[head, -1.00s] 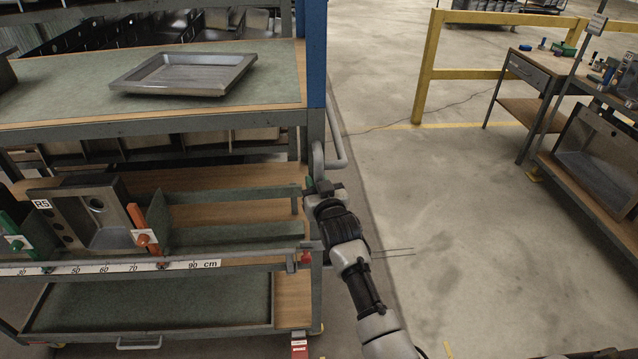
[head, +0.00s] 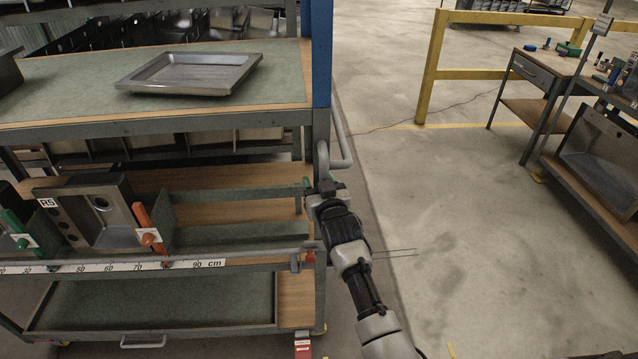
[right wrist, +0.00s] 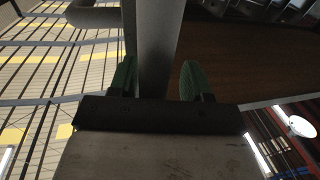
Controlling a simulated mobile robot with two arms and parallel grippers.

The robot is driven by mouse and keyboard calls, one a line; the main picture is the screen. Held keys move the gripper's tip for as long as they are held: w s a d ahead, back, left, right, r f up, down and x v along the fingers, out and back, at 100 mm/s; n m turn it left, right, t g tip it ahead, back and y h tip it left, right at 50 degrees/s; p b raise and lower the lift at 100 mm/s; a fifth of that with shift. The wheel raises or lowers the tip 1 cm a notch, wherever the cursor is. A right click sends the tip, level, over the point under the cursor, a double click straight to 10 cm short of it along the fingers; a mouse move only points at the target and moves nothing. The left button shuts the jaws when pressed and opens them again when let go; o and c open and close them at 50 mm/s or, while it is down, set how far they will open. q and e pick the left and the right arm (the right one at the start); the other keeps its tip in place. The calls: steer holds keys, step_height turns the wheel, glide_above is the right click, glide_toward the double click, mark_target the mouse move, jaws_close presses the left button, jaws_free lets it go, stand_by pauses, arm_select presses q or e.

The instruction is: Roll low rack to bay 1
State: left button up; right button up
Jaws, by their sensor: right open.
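The low rack, a wheeled grey frame with wooden and green decks, stands at the left; its lower deck (head: 160,300) is bare. Its upper deck holds a metal sink marked R5 (head: 98,215) between a green and an orange clamp. A cm ruler (head: 110,268) runs along its front rail. My right gripper (head: 316,187) is at the rack's right end, by the upright. In the right wrist view, its green fingertips (right wrist: 157,80) are open, one on each side of a grey bar (right wrist: 158,40). Contact with the bar is unclear. My left gripper is not in view.
A shallow metal tray (head: 190,73) lies on a taller bench behind, beside a blue post (head: 321,55). A red brake tag (head: 302,347) is at the rack's lower right corner. Open concrete floor (head: 450,200) lies right, with a yellow barrier (head: 432,65) and workbenches beyond.

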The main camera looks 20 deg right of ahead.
steer(key=s+b, duration=0.2)
steer(key=s, duration=0.9)
steer(key=shift+a, duration=0.2)
steer(key=shift+w, duration=0.1)
